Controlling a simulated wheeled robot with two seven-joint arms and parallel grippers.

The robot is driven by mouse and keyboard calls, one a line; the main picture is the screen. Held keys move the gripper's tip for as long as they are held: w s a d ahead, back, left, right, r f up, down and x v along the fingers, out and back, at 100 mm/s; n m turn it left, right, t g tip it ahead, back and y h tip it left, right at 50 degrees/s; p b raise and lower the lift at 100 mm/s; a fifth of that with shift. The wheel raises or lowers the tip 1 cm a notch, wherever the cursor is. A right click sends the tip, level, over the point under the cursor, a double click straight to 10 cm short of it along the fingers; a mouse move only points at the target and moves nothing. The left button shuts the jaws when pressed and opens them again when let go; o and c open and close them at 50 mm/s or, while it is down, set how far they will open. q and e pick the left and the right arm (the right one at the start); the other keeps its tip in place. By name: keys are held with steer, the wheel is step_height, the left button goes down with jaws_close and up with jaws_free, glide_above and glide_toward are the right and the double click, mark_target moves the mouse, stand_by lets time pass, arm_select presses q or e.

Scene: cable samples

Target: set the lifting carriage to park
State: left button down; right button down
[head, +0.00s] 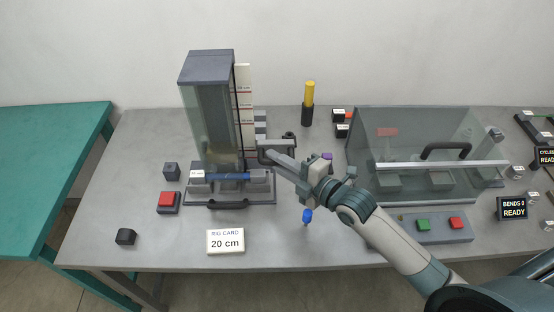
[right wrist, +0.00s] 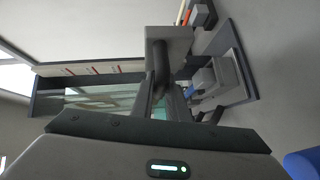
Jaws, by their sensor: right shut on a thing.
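The lifting rig has a clear-walled tower (head: 207,120) with a grey cap and a white scale board (head: 244,85) with red marks along its right side. The lifting carriage (head: 277,144) is a grey block low on the right of the tower, near the lower end of the scale. My right gripper (head: 284,163) reaches it from the right and is shut on its dark handle. In the right wrist view the carriage block (right wrist: 169,42) and dark handle (right wrist: 160,70) show ahead; the fingertips are partly hidden. The scale's small lettering is unreadable. My left gripper is out of view.
A blue cable (head: 228,177) lies across the rig's base clamps. A card (head: 225,241) reads "RIG CARD 20 cm". A red button (head: 168,201) stands left; a clear-lidded box (head: 420,150) stands right. A yellow-and-black cylinder (head: 308,103) stands behind.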

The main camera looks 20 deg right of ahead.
steer(key=shift+s+f, duration=0.1)
steer(key=shift+f, duration=0.3)
steer(key=c, duration=1.7)
jaws_free()
steer(key=shift+c, duration=0.2)
steer(key=shift+r, duration=0.1)
